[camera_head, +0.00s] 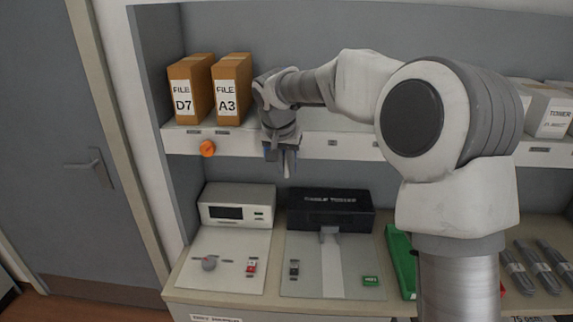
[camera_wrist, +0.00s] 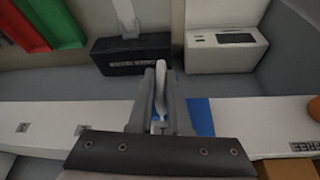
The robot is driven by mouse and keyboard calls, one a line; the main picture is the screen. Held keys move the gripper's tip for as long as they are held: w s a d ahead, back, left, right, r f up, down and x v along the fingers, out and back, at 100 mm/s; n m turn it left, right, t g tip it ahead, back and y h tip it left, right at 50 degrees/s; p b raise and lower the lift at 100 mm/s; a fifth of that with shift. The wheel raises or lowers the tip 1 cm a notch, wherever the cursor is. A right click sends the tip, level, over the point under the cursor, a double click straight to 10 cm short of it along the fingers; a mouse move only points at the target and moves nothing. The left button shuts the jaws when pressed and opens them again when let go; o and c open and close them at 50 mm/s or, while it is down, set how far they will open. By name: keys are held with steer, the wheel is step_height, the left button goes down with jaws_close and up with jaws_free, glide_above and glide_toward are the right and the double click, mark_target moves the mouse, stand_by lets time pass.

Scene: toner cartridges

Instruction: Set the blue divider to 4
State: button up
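The blue divider shows as a small blue patch (camera_wrist: 201,116) on the front edge of the white shelf in the wrist view, partly hidden behind the right finger. In the head view a little blue (camera_head: 268,152) shows beside my gripper. My gripper (camera_head: 281,170) points down in front of the shelf edge. In the wrist view my gripper (camera_wrist: 162,95) has its two grey fingers close together, with a pale upright piece between them. I cannot tell whether they press on it or whether it belongs to the divider.
An orange knob (camera_head: 207,148) is on the shelf edge to the left. File boxes D7 (camera_head: 190,90) and A3 (camera_head: 231,88) stand above it. Below are a white device (camera_head: 237,205), a black box (camera_head: 329,208) and a green tray (camera_head: 400,262). Small labels (camera_head: 332,142) mark the shelf edge.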

jaws_close()
stand_by(1.0)
steer(key=s+d, duration=0.1)
steer(key=d, duration=3.2)
steer(key=o, duration=0.5)
jaws_free()
steer(key=shift+o, duration=0.2)
steer(key=v, duration=1.7)
steer(key=shift+r+b, duration=0.25)
steer(key=shift+b, duration=0.2)
steer(key=shift+s, duration=0.1)
